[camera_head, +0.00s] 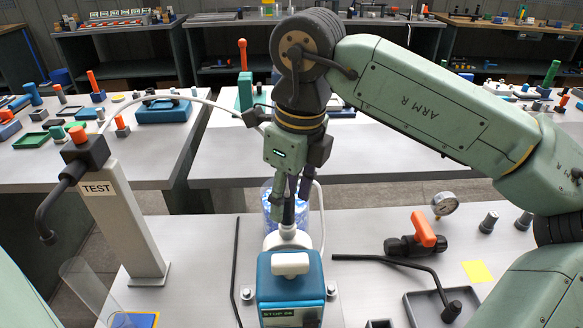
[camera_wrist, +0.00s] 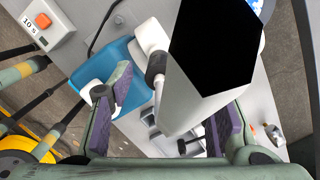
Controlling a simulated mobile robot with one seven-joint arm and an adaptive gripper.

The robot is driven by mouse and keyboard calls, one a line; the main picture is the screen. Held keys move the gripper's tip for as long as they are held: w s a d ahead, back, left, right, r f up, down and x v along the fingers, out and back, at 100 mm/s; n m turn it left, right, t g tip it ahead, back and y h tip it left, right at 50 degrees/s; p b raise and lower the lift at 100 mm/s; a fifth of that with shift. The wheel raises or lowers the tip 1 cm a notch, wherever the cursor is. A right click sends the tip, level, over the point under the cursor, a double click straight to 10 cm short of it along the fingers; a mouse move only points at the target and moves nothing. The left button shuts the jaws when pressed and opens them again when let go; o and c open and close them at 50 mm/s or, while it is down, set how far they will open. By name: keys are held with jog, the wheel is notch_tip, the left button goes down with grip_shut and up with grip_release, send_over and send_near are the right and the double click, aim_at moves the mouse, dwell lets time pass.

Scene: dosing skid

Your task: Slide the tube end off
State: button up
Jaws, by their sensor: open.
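The blue dosing pump (camera_head: 290,285) with a white head (camera_head: 288,238) stands on the bench below my gripper. A black fitting (camera_head: 288,212) rises from the head, close to my fingertips. A thin white tube (camera_head: 195,98) arcs from the TEST post (camera_head: 120,215) to behind my gripper. My gripper (camera_head: 289,192) points down over the pump, fingers apart. In the wrist view, purple pads stand on both sides of a white tube (camera_wrist: 157,98) at a black nut (camera_wrist: 155,66). A large pale shape (camera_wrist: 205,95) with a black face hides much there. I cannot tell whether the pads touch the tube.
An orange-handled valve (camera_head: 423,235), a gauge (camera_head: 444,204) and a bent black rod (camera_head: 405,262) lie right of the pump. A clear blue-tinted container (camera_head: 268,205) stands behind it. A clear cylinder (camera_head: 85,285) stands at left. Free bench lies around the yellow note (camera_head: 477,271).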

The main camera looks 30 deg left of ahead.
jog(key=shift+a+f, duration=0.15)
jog(key=shift+f, duration=0.8)
grip_shut()
